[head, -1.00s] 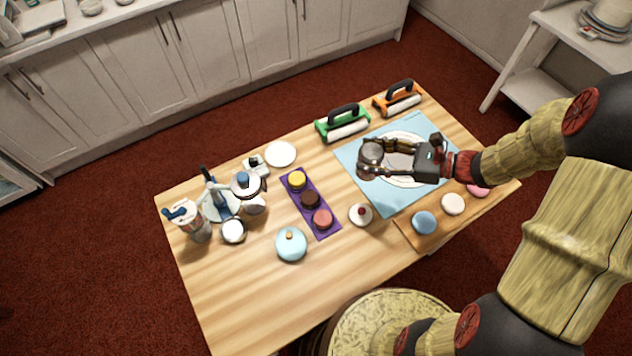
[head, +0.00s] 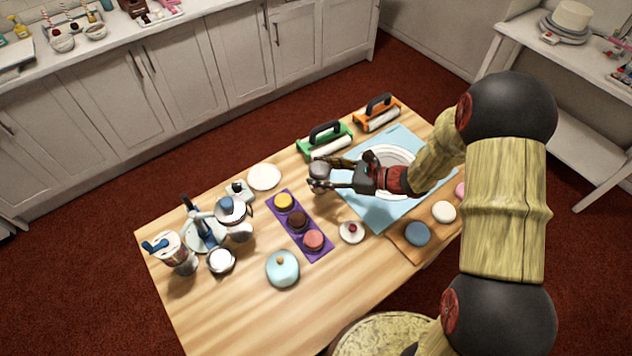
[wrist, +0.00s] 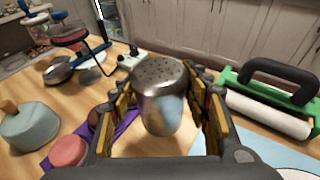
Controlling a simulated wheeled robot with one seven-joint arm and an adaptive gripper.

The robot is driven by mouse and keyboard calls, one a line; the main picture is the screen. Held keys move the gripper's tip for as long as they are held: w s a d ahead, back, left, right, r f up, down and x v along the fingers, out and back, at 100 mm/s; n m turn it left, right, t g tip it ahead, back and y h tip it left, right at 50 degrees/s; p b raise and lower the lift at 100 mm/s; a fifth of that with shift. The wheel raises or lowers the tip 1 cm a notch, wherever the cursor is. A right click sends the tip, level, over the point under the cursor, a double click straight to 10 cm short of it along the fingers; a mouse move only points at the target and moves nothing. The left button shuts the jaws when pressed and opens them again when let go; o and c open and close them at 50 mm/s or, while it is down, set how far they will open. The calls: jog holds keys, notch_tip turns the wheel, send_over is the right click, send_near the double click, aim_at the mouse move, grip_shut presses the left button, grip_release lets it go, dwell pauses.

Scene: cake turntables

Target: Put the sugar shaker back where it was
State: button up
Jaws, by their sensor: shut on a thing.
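The sugar shaker (wrist: 162,95) is a shiny metal cup with a domed, perforated top. It is upright between the fingers of my gripper (wrist: 160,110), which is shut on it. In the head view the shaker (head: 320,170) and my gripper (head: 326,174) are over the table between the green-framed roller and the purple mat, near the left edge of the blue mat (head: 372,212). A white plate or turntable (head: 393,154) on the blue mat is partly hidden by my arm.
A green-framed roller (head: 325,142) and an orange-framed roller (head: 377,113) stand at the back. The purple mat (head: 319,251) holds three small cakes. Left are a jug (head: 235,220), cups and a white plate (head: 264,177).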

jog(key=shift+w+a+f, duration=0.4)
jog(key=shift+w+f, duration=0.15)
jog(key=shift+f, duration=0.2)
jog(key=shift+w+a+f+b, duration=0.15)
jog(key=shift+f+b, duration=0.35)
jog(key=shift+f, duration=0.4)
jog(key=shift+w+d+f+b, duration=0.1)
jog(key=shift+f+b, duration=0.35)
jog(key=shift+f, duration=0.45)
jog(key=shift+f, duration=0.15)
jog(key=o, duration=1.4)
